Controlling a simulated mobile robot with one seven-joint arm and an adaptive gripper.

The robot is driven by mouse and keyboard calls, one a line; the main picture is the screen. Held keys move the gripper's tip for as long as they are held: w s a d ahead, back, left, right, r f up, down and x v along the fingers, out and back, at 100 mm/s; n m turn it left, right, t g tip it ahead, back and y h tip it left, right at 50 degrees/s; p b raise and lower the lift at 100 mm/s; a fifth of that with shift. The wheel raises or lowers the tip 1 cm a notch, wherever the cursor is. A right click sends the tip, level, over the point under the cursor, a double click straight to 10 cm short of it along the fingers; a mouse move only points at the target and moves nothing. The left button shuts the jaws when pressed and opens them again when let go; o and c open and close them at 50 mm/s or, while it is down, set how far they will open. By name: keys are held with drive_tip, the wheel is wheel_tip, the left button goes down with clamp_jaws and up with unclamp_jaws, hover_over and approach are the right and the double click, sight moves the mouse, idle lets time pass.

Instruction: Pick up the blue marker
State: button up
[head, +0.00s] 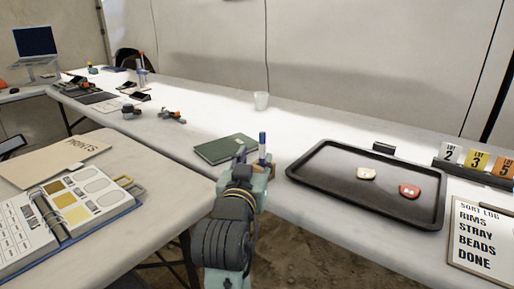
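A blue marker (262,143) with a blue upper end and a pale body stands upright near the table's front edge, just right of a green book. My gripper (256,163) is right at its lower part, seen from behind. The marker's lower end is hidden by the gripper. The fingers are partly hidden by my own wrist, so I cannot tell whether they are closed on the marker or only beside it.
A black tray (320,184) with a cream piece (366,173) and a red piece (409,190) lies right. The green book (222,149) is close on the left. A binder (75,215) and a clipboard (484,240) lie nearer.

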sight(262, 145)
drive_tip(key=w+p, duration=0.2)
drive_tip(key=p, duration=0.1)
drive_tip(key=w+p, duration=0.1)
drive_tip(key=w, duration=0.1)
drive_tip(key=shift+d+f+p, duration=0.1)
drive_tip(key=shift+d+p, duration=0.2)
drive_tip(key=shift+p, duration=0.05)
drive_tip(key=shift+w+d+p, duration=0.15)
drive_tip(key=shift+w+d, duration=0.05)
drive_tip(key=shift+w, duration=0.7)
drive_tip(key=shift+w+d+p, duration=0.1)
drive_tip(key=shift+w+d, duration=0.1)
drive_tip(key=shift+w, duration=0.65)
drive_tip(key=shift+w+d+p, duration=0.15)
drive_tip(key=shift+w+d, duration=0.05)
drive_tip(key=shift+w, duration=0.7)
drive_tip(key=shift+c, duration=0.3)
drive_tip(key=c, duration=0.8)
